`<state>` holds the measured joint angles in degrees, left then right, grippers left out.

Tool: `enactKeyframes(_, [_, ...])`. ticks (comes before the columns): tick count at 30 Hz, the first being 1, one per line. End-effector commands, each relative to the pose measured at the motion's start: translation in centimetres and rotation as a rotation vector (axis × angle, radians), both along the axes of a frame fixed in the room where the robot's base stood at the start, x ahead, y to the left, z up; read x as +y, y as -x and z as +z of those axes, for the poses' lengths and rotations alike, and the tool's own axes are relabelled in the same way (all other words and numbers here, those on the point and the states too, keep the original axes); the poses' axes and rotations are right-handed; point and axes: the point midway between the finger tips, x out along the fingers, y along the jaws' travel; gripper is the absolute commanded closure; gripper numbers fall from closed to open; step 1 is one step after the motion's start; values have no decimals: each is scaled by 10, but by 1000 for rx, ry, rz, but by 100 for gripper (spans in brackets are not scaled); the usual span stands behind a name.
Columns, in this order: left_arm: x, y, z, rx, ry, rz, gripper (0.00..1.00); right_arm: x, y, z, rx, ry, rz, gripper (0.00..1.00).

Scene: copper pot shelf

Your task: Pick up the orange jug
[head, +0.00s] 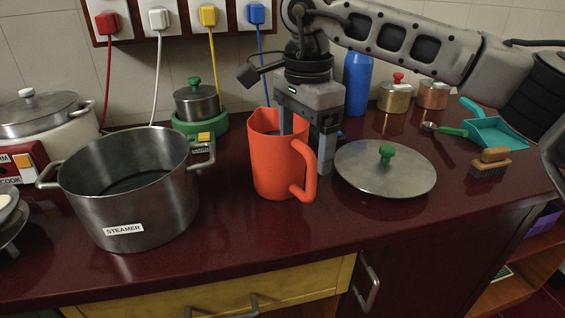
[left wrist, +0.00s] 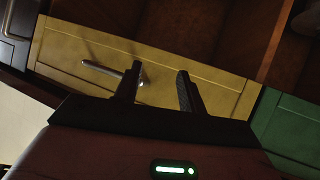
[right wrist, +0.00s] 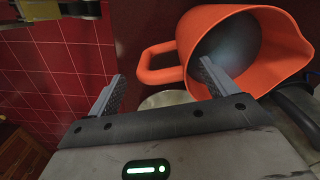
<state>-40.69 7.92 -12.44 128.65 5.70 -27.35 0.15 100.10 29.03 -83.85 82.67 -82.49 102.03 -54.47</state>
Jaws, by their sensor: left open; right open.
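The orange jug (head: 277,160) stands upright on the dark red counter, its handle toward the front right. It also shows in the right wrist view (right wrist: 187,45), where its mouth and handle are visible. My right gripper (head: 305,150) points down over the jug's right side and is open. One finger reaches into the jug's mouth and the other is outside, so the wall and handle side lie between them. Contact cannot be told. My left gripper (left wrist: 158,77) is open and empty in front of a yellow drawer (left wrist: 70,50); it is outside the head view.
A steel steamer pot (head: 130,185) stands left of the jug. A flat lid with green knob (head: 385,170) lies close at its right. Behind are a small green-based pot (head: 198,103) and a blue bottle (head: 357,80). A brush (head: 491,162) and teal dustpan (head: 497,135) lie farther right.

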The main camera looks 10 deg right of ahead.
Motion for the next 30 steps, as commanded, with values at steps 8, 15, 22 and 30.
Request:
enactKeyframes(8, [0, 0, 0, 1, -1, -1, 60, 0, 0, -12, -1, 0, -1, 15])
enactKeyframes(15, [0, 1, -1, 1, -1, -1, 60, -1, 0, -11, -1, 0, -2, 60])
enactKeyframes(22, [0, 1, 0, 1, -1, -1, 60, 0, -1, -9, -6, -3, -2, 100])
enactKeyframes(30, [0, 1, 0, 1, -1, -1, 60, 0, -1, 1, -7, -4, -2, 100])
